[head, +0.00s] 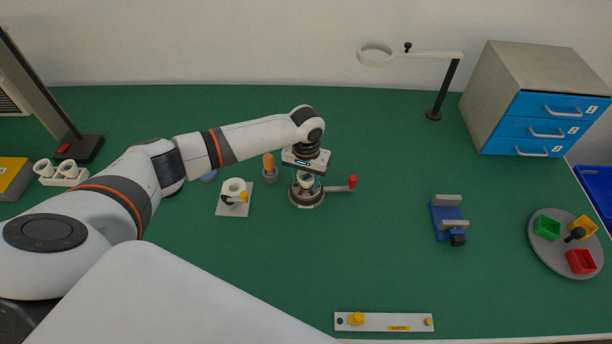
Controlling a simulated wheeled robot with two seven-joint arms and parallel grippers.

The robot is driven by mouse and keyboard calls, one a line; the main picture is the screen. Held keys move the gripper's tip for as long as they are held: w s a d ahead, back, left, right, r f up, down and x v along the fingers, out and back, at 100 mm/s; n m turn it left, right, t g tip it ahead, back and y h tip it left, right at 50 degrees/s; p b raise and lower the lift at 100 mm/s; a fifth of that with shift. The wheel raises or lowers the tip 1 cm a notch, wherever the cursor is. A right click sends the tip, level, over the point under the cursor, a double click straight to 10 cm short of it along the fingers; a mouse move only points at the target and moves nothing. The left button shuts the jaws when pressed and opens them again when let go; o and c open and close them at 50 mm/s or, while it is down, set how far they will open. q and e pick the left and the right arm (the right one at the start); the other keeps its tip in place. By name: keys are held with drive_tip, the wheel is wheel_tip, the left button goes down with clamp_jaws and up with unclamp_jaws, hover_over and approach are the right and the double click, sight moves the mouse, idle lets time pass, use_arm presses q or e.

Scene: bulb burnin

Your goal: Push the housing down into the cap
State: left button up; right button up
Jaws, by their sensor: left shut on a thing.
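My left gripper (305,177) points down over a round grey fixture (306,199) with a side lever ending in a red knob. It is shut on a small white piece (306,183), which looks like the housing, at the middle of the fixture. The gripper body covers the top of the piece. I cannot make out the cap under it, nor whether the two touch. My right gripper is not in view.
Left of the fixture stand an orange-handled tool (269,168) in a grey holder and a white plate (233,209) with a ring-shaped socket. A blue vise (448,219), a round tray (566,262) with coloured bins and a strip marked EARTH (384,322) lie rightward. Green bench between is clear.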

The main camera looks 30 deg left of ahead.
use_arm(q)
drive_tip(key=shift+f, duration=0.15)
drive_tip(key=o, duration=1)
wheel_tip(320, 180, up, 12)
drive_tip(key=shift+r+b, duration=0.1)
drive_tip(key=shift+b, duration=0.45)
